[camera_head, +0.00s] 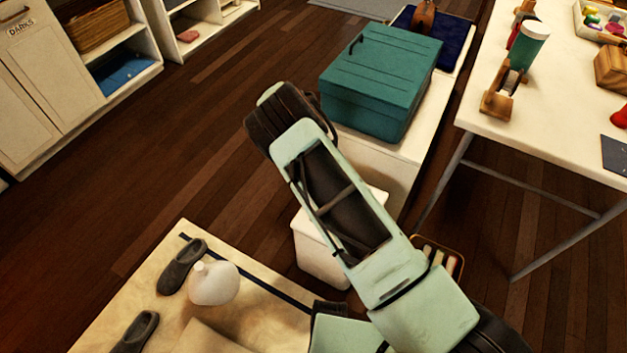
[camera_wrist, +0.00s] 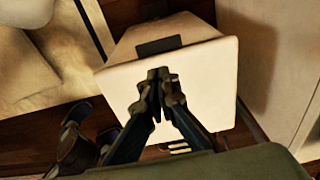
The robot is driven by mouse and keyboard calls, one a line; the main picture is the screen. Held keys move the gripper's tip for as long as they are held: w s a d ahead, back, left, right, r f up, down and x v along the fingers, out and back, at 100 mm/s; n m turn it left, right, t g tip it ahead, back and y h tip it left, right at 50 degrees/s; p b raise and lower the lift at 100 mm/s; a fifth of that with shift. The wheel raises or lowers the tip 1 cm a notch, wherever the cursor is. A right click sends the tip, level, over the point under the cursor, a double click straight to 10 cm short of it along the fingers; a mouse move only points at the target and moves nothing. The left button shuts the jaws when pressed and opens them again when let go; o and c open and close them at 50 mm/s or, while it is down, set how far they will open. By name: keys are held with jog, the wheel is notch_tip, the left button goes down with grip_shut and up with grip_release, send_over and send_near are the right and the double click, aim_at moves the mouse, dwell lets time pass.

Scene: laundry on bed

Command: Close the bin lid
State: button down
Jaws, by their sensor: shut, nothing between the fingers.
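The white bin (camera_head: 318,255) stands on the floor beside the rug, partly hidden behind my arm in the head view. In the wrist view its pale square lid (camera_wrist: 205,85) fills the middle and looks flat across the top. The bin's tapering wall (camera_wrist: 190,30) shows beyond the lid, with a dark patch (camera_wrist: 158,46) at the lid's edge. My gripper (camera_wrist: 160,75) is shut and empty, its fingertips over the lid. I cannot tell whether they touch it. The head view hides my gripper behind the arm.
A teal box (camera_head: 375,85) stands on a low white cabinet (camera_head: 385,165) close behind the bin. A white table (camera_head: 550,105) is at right. Slippers (camera_head: 182,265) and a white jug-like object (camera_head: 213,283) lie on the pale surface at lower left. Dark floor (camera_head: 190,150) is clear at left.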

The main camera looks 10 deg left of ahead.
notch_tip(320, 180, down, 9)
jog(key=a+b, duration=0.2)
jog(key=b, duration=0.6)
jog(key=shift+w+a, duration=0.2)
jog(key=shift+w, duration=0.2)
jog(key=shift+f, duration=0.1)
notch_tip(320, 180, up, 12)
jog(key=a, duration=0.1)
jog(key=shift+w+a, duration=0.2)
jog(key=shift+a, duration=0.05)
jog(key=shift+s, duration=0.1)
